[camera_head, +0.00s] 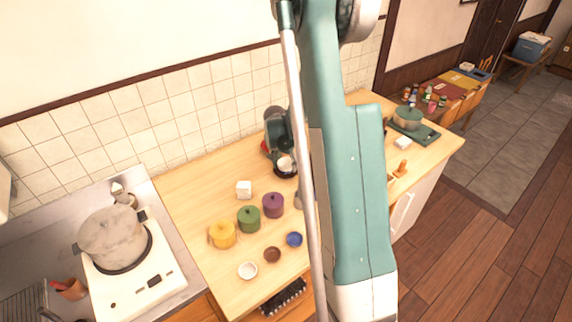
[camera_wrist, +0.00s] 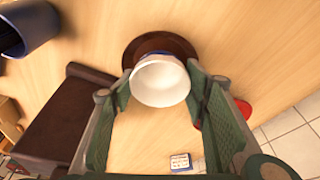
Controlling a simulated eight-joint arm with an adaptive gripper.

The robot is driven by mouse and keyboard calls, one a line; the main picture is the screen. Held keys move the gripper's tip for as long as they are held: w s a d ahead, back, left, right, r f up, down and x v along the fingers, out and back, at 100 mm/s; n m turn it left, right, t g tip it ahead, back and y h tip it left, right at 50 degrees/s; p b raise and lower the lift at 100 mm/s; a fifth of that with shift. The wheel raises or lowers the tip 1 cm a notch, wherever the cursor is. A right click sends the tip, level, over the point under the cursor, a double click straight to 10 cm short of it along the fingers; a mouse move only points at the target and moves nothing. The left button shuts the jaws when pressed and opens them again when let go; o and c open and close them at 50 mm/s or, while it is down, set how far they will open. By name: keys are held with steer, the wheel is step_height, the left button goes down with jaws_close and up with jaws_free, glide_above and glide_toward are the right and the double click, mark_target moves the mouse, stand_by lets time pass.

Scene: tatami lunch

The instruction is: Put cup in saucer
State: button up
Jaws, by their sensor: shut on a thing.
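A white cup (camera_wrist: 160,82) with a bluish outer side sits between the two green-grey fingers of my gripper (camera_wrist: 159,92) in the wrist view, and the gripper is shut on it. A round dark brown saucer (camera_wrist: 136,47) shows behind the cup, and the cup overlaps it in the picture. In the head view the white cup (camera_head: 286,163) is below my gripper, with the dark saucer (camera_head: 284,174) just under it. I cannot tell whether the cup's base touches the saucer.
A red item (camera_wrist: 241,107) lies beside the right finger. A dark brown block (camera_wrist: 60,115) and a blue container (camera_wrist: 30,22) are at the left. Yellow (camera_head: 222,234), green (camera_head: 249,219) and purple (camera_head: 273,205) pots stand nearer. My arm hides part of the counter.

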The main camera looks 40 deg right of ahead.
mark_target(282, 171)
steer(key=shift+f, duration=0.2)
steer(key=o, duration=0.9)
steer(key=shift+r, duration=0.25)
steer(key=shift+v, duration=6)
steer(key=shift+r, duration=0.1)
